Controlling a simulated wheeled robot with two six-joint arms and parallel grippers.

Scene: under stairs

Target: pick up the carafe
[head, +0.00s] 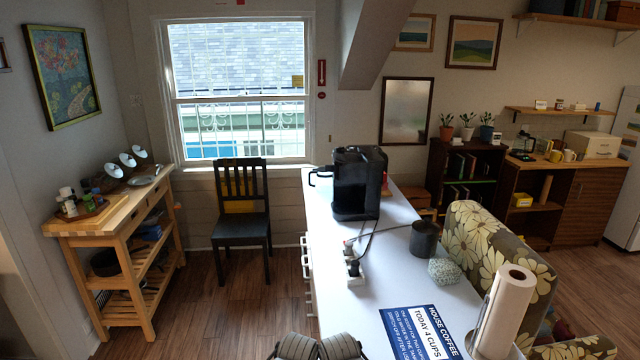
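A black coffee maker (362,185) stands on the long white counter, towards its far end. A black loop handle (318,178) sticks out from its left side. It looks like the handle of the carafe, whose body I cannot make out inside the dark machine. No gripper shows. Only two grey rounded parts, which look like mine, show at the bottom edge, near the counter's front end.
The white counter (375,285) also holds a power strip (354,272) with cables, a dark cylindrical pot (424,239), a speckled lump (445,271), a blue coffee sign (418,332) and a paper towel roll (503,312). A chair (241,217) stands left; a flowered sofa (500,245) stands right.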

